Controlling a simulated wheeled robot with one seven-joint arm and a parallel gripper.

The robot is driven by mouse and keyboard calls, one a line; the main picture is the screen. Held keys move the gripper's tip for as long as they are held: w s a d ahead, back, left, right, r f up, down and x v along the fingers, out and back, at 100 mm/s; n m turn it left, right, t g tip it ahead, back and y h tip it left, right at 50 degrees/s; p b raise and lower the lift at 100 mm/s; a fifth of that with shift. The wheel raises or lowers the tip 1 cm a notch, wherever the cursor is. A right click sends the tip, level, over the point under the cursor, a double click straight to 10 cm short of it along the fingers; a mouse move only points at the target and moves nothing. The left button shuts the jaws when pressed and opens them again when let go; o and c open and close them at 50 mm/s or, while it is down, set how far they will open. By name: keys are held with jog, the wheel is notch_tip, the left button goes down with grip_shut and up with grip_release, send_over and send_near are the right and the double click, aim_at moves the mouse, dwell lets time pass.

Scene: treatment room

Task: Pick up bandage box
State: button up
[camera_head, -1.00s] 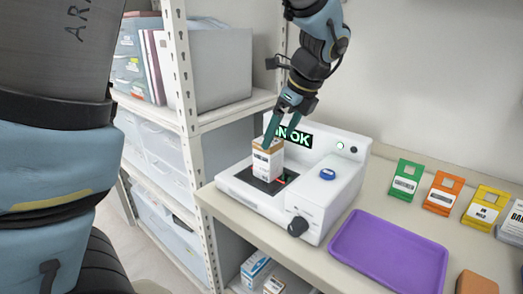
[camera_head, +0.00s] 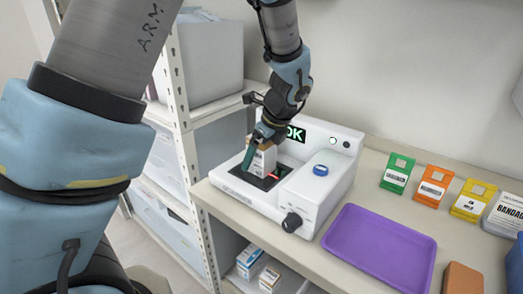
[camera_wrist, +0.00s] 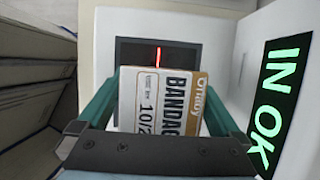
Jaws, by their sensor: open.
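The bandage box (camera_head: 263,162), white with a tan top, stands on the dark scanning plate of a white scanner (camera_head: 304,193). In the wrist view the box (camera_wrist: 163,100) shows its "BANDAGE" print and lies between my two green fingers. My gripper (camera_head: 260,154) is open around the box from above. A gap shows between the box and the right finger; I cannot tell whether the left finger touches it. The scanner's plate (camera_wrist: 138,52) carries a red light line, and its screen (camera_wrist: 280,85) reads "IN OK".
A purple tray (camera_head: 378,247) lies right of the scanner. Green (camera_head: 397,173), orange (camera_head: 432,186) and yellow (camera_head: 473,200) labelled holders stand along the back with a white "BANDAGE" one (camera_head: 505,214). A brown block (camera_head: 462,279) lies at the front right. A shelf post (camera_head: 186,150) stands close on the left.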

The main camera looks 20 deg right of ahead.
jog(key=shift+w+a+f, duration=0.1)
jog(key=shift+f, duration=0.2)
jog(key=shift+c, duration=0.4)
jog(key=c, duration=1.5)
jog(key=shift+o, duration=0.2)
jog(key=shift+r, duration=0.15)
